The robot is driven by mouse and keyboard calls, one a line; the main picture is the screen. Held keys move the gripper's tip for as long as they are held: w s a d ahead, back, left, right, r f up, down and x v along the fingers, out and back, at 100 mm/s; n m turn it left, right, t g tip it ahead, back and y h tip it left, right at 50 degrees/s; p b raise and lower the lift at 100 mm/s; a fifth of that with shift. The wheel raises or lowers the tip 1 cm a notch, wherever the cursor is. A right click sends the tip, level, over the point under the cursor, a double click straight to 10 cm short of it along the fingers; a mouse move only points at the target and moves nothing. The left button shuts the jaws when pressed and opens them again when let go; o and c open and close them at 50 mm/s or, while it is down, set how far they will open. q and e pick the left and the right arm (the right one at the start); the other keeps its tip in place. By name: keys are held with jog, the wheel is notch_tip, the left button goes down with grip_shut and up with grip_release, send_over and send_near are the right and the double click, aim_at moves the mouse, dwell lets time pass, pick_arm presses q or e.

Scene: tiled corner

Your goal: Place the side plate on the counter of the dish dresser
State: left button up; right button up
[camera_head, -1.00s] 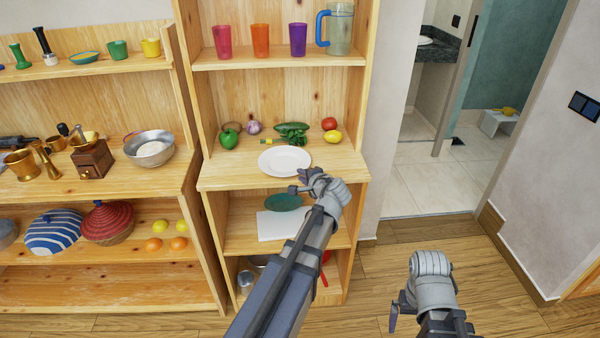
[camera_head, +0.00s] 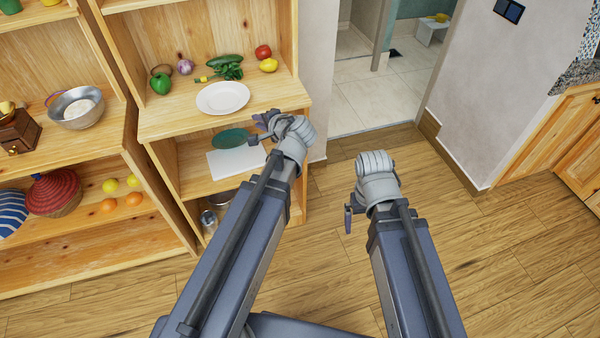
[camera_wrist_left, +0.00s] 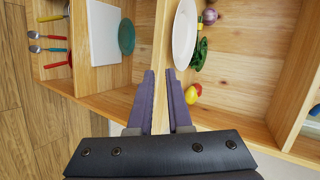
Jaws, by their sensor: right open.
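A white oval-looking plate (camera_head: 223,98) lies on the counter (camera_head: 165,121) of the wooden dresser; it also shows in the left wrist view (camera_wrist_left: 185,33). A teal plate (camera_head: 231,138) lies on the shelf below, beside a white board; it shows in the left wrist view (camera_wrist_left: 126,36). I cannot tell which is the side plate. My left gripper (camera_head: 262,128) is in front of the counter's right front edge; its fingers (camera_wrist_left: 160,74) are apart with nothing between them. My right gripper (camera_head: 348,217) is open and empty, low over the floor.
Vegetables, including a green pepper (camera_head: 161,83) and a tomato (camera_head: 263,51), lie behind the white plate. The white board (camera_head: 237,162) is on the lower shelf. Another shelf unit with a metal bowl (camera_head: 76,108) stands left. Wooden floor (camera_head: 500,240) is clear at right.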

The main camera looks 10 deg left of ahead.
pick_arm(q)
jog(key=s+d+f+n+g+h, duration=0.1)
jog(key=s+d+f+g+h, duration=0.3)
jog(key=s+d, duration=0.5)
jog(key=s+d+f+n+g+h, duration=0.2)
jog(key=s+d+f+g+h, duration=0.2)
jog(key=s+d+f, duration=0.3)
jog(key=s+d, duration=0.3)
jog(key=d, duration=0.2)
jog(key=shift+d+n, duration=0.3)
jog(key=shift+d, duration=0.05)
jog(key=shift+w, duration=0.1)
notch_tip(320, 180, up, 5)
jog(key=p, duration=0.5)
jog(key=shift+f, duration=0.1)
